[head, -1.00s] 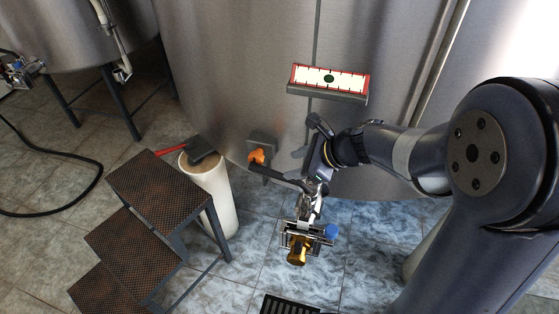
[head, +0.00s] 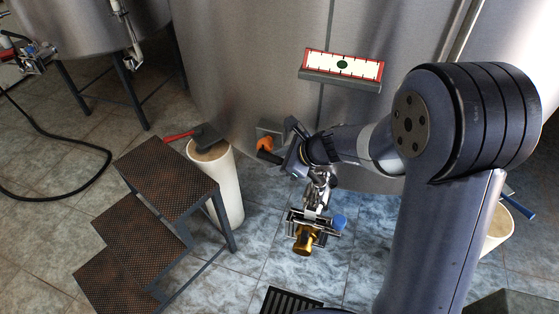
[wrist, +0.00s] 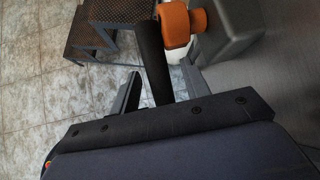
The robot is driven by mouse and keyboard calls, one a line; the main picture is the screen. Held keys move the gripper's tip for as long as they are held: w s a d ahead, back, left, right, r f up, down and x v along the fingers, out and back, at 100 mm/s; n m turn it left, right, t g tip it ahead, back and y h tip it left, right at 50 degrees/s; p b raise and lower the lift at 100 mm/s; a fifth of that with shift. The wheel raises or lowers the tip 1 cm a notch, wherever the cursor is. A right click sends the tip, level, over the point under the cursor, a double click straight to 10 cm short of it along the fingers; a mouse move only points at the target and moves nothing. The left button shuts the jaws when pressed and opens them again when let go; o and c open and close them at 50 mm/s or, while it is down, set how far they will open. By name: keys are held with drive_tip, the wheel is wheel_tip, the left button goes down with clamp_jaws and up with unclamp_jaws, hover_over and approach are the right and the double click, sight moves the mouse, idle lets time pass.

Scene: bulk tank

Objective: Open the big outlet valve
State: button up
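The valve with an orange hub (head: 265,144) and a black lever (head: 270,157) sits on a grey block low on the big steel tank. My gripper (head: 292,160) is just right of the hub and covers the lever's outer part in the head view. In the wrist view, the black lever (wrist: 153,62) runs between my two fingers (wrist: 158,90), with gaps visible on both sides. The orange hub (wrist: 174,24) is beyond the fingertips. My gripper is open around the lever and not closed on it. A brass-coloured fitting (head: 304,240) with a blue part (head: 340,221) is below my gripper.
A rusty-topped step stool (head: 168,178) stands left of the valve. A pale cylinder (head: 218,185) with a red-handled tool (head: 205,137) on top is close to it. A gauge panel (head: 342,67) juts from the tank above. A floor grate (head: 290,301) lies in front.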

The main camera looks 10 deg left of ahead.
drive_tip(key=shift+w+a, duration=0.15)
drive_tip(key=shift+a, duration=0.1)
drive_tip(key=c, duration=0.5)
drive_tip(key=shift+d, duration=0.1)
clamp_jaws()
